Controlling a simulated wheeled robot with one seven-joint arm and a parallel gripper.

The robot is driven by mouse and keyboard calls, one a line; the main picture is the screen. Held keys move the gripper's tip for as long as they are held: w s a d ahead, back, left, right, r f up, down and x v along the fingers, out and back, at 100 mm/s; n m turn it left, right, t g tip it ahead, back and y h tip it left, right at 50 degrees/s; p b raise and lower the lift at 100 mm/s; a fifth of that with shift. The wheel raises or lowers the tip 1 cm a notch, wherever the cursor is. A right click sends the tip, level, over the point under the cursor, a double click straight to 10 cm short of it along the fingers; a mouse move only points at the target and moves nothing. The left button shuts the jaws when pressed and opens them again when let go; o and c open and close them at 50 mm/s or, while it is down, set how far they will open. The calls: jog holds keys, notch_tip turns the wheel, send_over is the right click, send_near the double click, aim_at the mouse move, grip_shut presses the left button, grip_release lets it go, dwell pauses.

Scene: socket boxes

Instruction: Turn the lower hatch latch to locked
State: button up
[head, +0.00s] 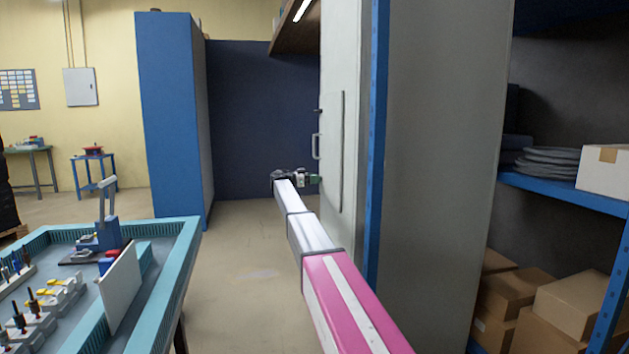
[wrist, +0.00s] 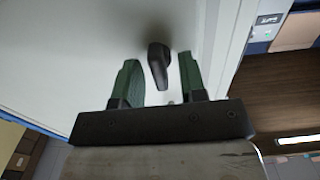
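The hatch (head: 337,140) is a pale upright panel seen edge-on in the head view, and its light surface fills much of the wrist view (wrist: 80,50). My gripper (head: 315,179) is at its lower part, with the arm stretched out towards it. In the wrist view, the lower latch (wrist: 158,66) is a dark, slightly slanted lever between the two green fingers of my gripper (wrist: 158,60). The fingers are apart, with a gap on both sides of the latch. In the head view my gripper hides the lower latch. The upper latch (head: 318,111) is a small dark piece.
A handle (head: 316,147) sticks out from the hatch above my gripper. A blue post (head: 376,140) and a shelf with boxes (head: 545,300) stand to the right. A teal-edged workbench (head: 180,260) is at the left. The floor between is clear.

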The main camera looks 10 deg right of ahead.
grip_shut()
jog(key=shift+n, duration=0.4)
jog(key=n, duration=0.3)
jog(key=shift+n, duration=0.4)
jog(key=n, duration=0.4)
jog(key=shift+w, duration=0.15)
jog(key=n, duration=0.9)
jog(key=shift+f, duration=0.2)
jog(key=shift+n, duration=0.3)
